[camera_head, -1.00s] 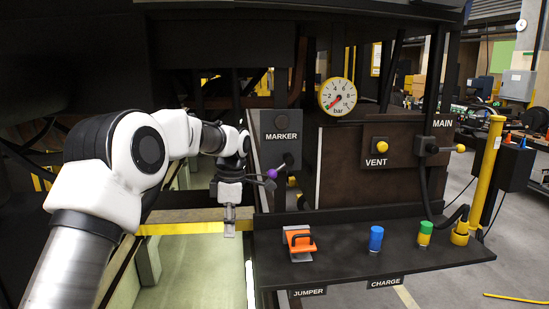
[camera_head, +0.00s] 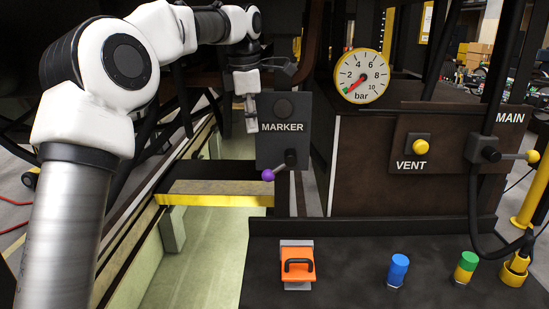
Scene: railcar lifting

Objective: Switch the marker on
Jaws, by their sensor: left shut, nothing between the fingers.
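The dark MARKER panel (camera_head: 268,145) hangs upright at the picture's middle, with a round dark lamp or knob near its top. Its lever, with a purple ball (camera_head: 268,175) at the end, points down and to the left from a pivot at the panel's lower right. My left gripper (camera_head: 251,126) points down just left of the panel, above and left of the purple ball and apart from it. Its fingers are shut and empty. My right gripper is out of view.
A pressure gauge (camera_head: 361,76), a yellow VENT button (camera_head: 421,146) and the MAIN lever (camera_head: 508,156) are to the right. A yellow bar (camera_head: 215,196) crosses below my gripper.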

